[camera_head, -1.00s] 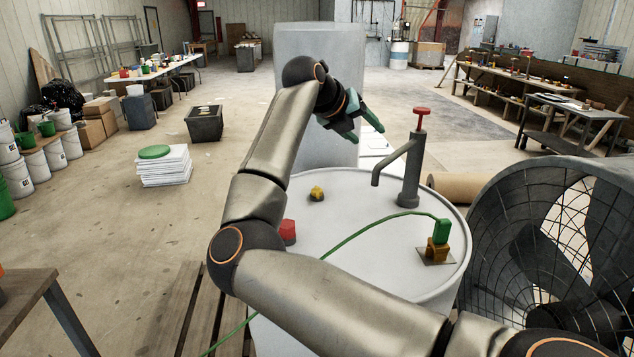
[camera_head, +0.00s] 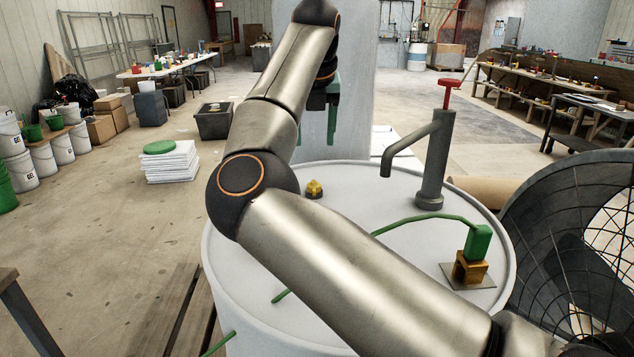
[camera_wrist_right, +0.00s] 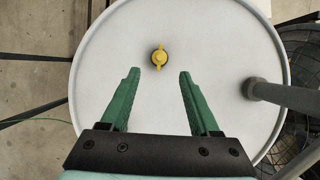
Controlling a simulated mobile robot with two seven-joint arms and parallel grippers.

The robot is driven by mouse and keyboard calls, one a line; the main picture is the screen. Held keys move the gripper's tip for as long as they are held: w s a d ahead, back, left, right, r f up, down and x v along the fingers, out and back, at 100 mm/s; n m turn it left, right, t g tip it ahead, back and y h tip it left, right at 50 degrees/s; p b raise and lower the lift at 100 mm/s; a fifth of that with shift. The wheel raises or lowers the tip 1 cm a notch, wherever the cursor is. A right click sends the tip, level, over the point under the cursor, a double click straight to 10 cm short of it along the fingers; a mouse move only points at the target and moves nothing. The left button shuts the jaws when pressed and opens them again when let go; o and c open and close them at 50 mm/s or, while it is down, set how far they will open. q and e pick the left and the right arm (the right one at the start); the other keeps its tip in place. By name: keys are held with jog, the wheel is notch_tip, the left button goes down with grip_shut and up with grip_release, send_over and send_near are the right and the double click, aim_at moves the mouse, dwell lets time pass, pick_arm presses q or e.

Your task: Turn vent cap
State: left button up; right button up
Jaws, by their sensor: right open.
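The yellow vent cap (camera_head: 314,189) sits on the white drum top (camera_head: 350,185), left of the grey pump. In the right wrist view the yellow cap (camera_wrist_right: 159,57) shows with its wing upright in the picture, ahead of and between the fingertips. My right gripper (camera_head: 319,140) points down above the far left part of the drum, with green fingers. It is open and empty in the right wrist view (camera_wrist_right: 157,72), and apart from the cap. My left gripper is not in view.
A grey pump (camera_head: 433,165) with a red top stands on the drum. A green clamp (camera_head: 478,243) with a green cable sits at the drum's right. My right arm crosses over the drum. A large fan (camera_head: 570,240) stands at the right.

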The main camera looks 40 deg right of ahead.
aim_at(314, 180)
jog(key=x, duration=1.2)
jog(key=shift+f, duration=0.1)
grip_shut()
